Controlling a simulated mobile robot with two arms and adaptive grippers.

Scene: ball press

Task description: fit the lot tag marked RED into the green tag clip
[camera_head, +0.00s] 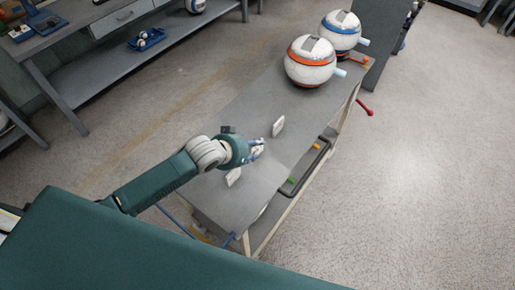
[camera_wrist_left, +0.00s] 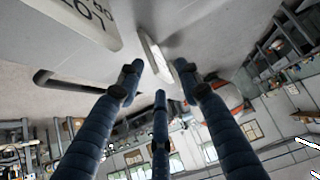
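Two white lot tags stand on the grey bench in the head view: one (camera_head: 278,125) just beyond my left gripper, one (camera_head: 233,177) on its near side. My left gripper (camera_head: 259,149) is between them, low over the bench, open and empty. In the left wrist view its blue fingers (camera_wrist_left: 158,85) are spread, with one tag (camera_wrist_left: 155,57) ahead of them, apart. The other tag (camera_wrist_left: 78,20) is close at upper left, with inverted, cut-off lettering like "LOT". I cannot read RED on either. The green tag clip (camera_head: 291,180) is at the bench's right edge. My right gripper is out of view.
An orange clip (camera_head: 316,147) sits farther along the dark edge rail (camera_head: 309,166). Two white balls, orange-banded (camera_head: 311,62) and blue-banded (camera_head: 341,32), are at the far end, near a red-handled lever (camera_head: 366,108). The bench between balls and tags is clear.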

